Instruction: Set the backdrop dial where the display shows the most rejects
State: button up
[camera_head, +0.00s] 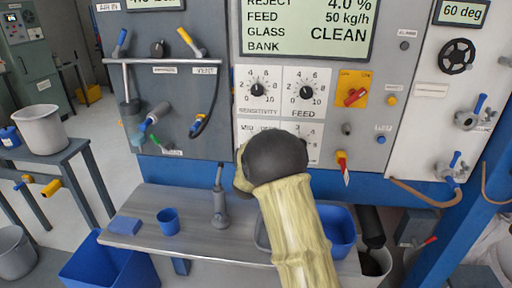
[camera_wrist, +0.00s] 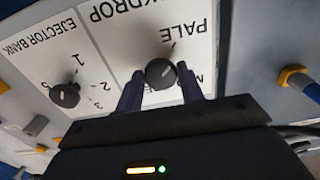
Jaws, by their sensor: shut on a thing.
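The backdrop dial (camera_wrist: 161,73) is a dark round knob on a white plate, upside down in the wrist view, with PALE and a partly hidden word beginning with M beside it. My gripper (camera_wrist: 161,88) has one finger on each side of the knob and is shut on it. The dial's exact setting is hard to read. In the head view my arm and wrist hide the dial and gripper fingers. The display (camera_head: 305,27) reads REJECT 4.0 %, FEED 50 kg/h, GLASS CLEAN.
The ejector bank dial (camera_wrist: 64,94) is beside the backdrop plate. Above my wrist are the sensitivity dial (camera_head: 258,89) and feed dial (camera_head: 306,92). A red switch on a yellow plate (camera_head: 354,94) is to their right. A shelf (camera_head: 150,205) with a blue cup (camera_head: 168,221) stands below.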

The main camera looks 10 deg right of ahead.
jog(key=shift+a+f, duration=0.1)
jog(key=shift+f, duration=0.05)
jog(key=o, duration=1)
jog(key=shift+c, duration=0.2)
jog(key=shift+s, duration=0.1)
jog(key=b+v, duration=0.2)
jog(key=v, duration=1.5)
jog(key=shift+s+b, duration=0.2)
jog(key=shift+b, duration=0.15)
